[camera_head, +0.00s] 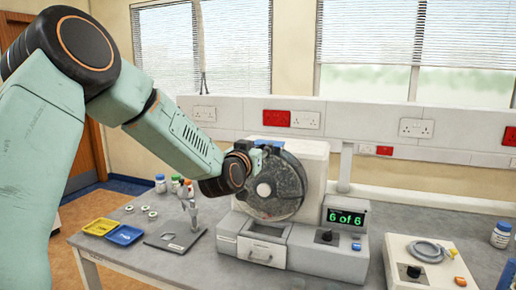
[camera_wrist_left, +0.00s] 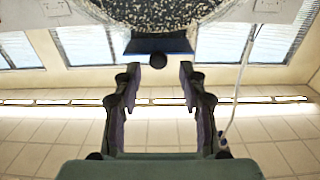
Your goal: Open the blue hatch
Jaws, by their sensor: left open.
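The grey speckled drum (camera_head: 280,190) stands upright on the front of a white machine. At its top edge is a small blue part that looks like the blue hatch (camera_head: 272,142), largely hidden by my left gripper (camera_head: 258,153). In the left wrist view the blue hatch (camera_wrist_left: 176,46) lies along the speckled drum's edge, with a dark round knob (camera_wrist_left: 157,62) on it. My left gripper also shows there (camera_wrist_left: 159,80), open and empty. The knob appears just ahead of the gap between the fingertips; I cannot tell whether they touch. My right gripper is out of view.
The machine has a drawer (camera_head: 262,252) and a display (camera_head: 345,217) reading "6 of 6". Left on the bench are yellow (camera_head: 100,227) and blue (camera_head: 124,235) trays, small bottles and a metal press (camera_head: 190,215). A second device (camera_head: 430,270) stands at right.

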